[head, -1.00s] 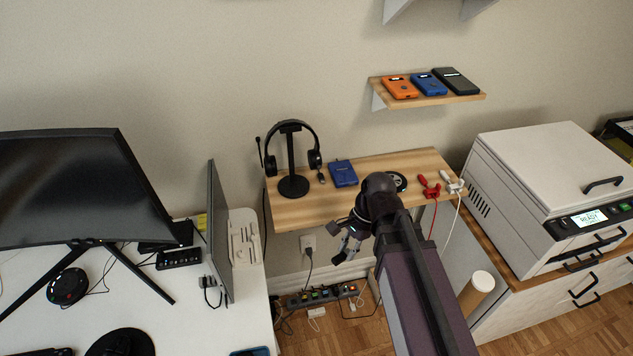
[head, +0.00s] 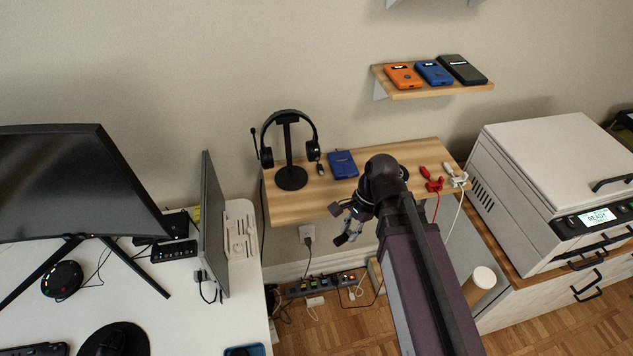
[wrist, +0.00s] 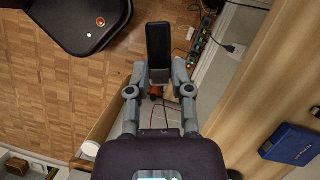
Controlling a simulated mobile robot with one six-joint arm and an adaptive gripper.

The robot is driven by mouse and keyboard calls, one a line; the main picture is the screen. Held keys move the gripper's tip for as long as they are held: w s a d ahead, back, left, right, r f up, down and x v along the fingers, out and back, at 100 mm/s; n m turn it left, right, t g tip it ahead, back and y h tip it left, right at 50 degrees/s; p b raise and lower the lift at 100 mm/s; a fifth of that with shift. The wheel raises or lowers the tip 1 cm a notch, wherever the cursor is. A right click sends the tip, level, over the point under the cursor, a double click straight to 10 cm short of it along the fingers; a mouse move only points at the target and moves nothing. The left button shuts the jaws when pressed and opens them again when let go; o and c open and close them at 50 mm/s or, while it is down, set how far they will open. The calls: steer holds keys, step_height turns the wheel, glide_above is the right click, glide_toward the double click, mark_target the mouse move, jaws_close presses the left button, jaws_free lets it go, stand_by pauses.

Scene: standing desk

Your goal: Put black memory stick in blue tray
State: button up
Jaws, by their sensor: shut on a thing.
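My gripper (head: 350,231) is shut on the black memory stick (head: 341,240), in front of the wooden desk shelf's front edge and above the floor. In the wrist view the stick (wrist: 158,45) stands out beyond the fingertips (wrist: 160,76), with its far part fully visible. The blue tray (head: 262,349) shows only partly at the bottom edge of the head view, on the white desk. It lies well below and left of my gripper in the picture, and its inside is mostly cut off.
The wooden shelf (head: 300,208) holds a headset on a stand (head: 291,178), a blue box (head: 342,164) and red and white clamps. A monitor (head: 216,225) stands upright on the white desk (head: 190,318), left of my gripper. A power strip (head: 320,287) lies on the floor.

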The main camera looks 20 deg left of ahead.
steer(key=w+a+m, duration=0.1)
steer(key=a+m, duration=0.1)
steer(key=w+a+r+m+t+y+p, duration=0.1)
steer(key=w+a+m, duration=0.1)
steer(key=shift+w, duration=0.1)
steer(key=shift+w, duration=0.15)
stand_by(0.3)
steer(key=b, duration=0.1)
glide_above(322, 189)
steer(key=d, duration=0.1)
steer(key=shift+s+d+f, duration=0.2)
steer(key=shift+f, duration=0.45)
steer(key=shift+w+a, duration=0.15)
steer(key=shift+w, duration=0.1)
steer(key=shift+w+a+f+b, duration=0.1)
steer(key=shift+w+f+b, duration=0.1)
steer(key=shift+f+b, duration=0.3)
steer(key=shift+w+a+f+b, duration=0.15)
steer(key=shift+f+b, duration=0.25)
steer(key=shift+b, duration=0.2)
steer(key=shift+f+b, duration=0.95)
steer(key=shift+f, duration=0.15)
